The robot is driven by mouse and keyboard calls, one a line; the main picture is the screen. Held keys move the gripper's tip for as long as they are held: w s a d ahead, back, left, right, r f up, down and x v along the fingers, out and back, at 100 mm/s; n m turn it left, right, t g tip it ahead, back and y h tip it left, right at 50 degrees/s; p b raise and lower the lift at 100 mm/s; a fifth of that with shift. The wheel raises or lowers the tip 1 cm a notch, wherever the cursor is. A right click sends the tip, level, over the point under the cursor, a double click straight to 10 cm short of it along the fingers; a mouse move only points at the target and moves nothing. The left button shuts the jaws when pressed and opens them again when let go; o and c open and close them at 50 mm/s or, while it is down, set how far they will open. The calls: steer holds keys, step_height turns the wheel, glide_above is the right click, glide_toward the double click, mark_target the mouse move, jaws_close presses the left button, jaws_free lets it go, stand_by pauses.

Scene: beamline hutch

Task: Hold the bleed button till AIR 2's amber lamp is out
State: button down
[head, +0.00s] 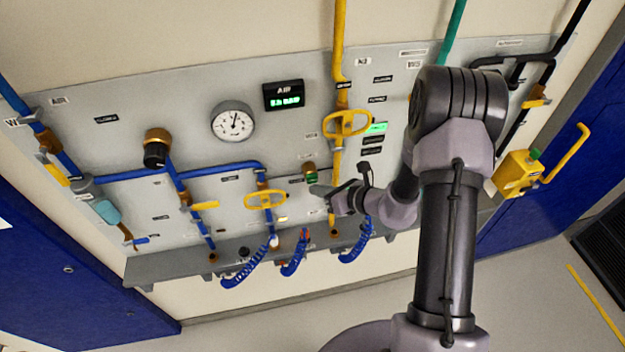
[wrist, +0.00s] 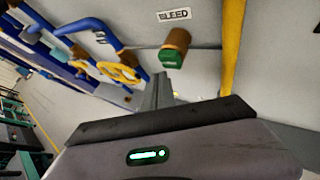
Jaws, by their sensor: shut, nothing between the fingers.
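The bleed button is a green cap on a brass body (head: 311,178), under a BLEED label in the wrist view (wrist: 171,58). My gripper (head: 318,190) is shut and empty, its tips close to the button. In the wrist view the fingers (wrist: 159,85) end just below and left of the green cap; I cannot tell whether they touch it. A small pale yellow lit patch (head: 283,219) shows low on the panel right of the yellow handwheel. I cannot read whether it is AIR 2's lamp.
A yellow vertical pipe (head: 339,55) with a yellow handwheel (head: 347,124) runs right of the button. Another handwheel (head: 265,200) sits on the blue pipe to the left. A gauge (head: 233,122) and green-lit AIR display (head: 284,95) are above. Coiled blue hoses (head: 248,272) hang below.

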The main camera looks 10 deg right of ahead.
steer(key=shift+w, duration=0.45)
steer(key=shift+w, duration=0.6)
stand_by(1.5)
steer(key=shift+s+b, duration=0.1)
steer(key=shift+b, duration=0.2)
stand_by(1.7)
steer(key=shift+s+b, duration=0.3)
steer(key=shift+s, duration=0.6)
steer(key=shift+s, duration=0.1)
steer(key=shift+s+b, duration=0.8)
steer(key=shift+s, duration=1.65)
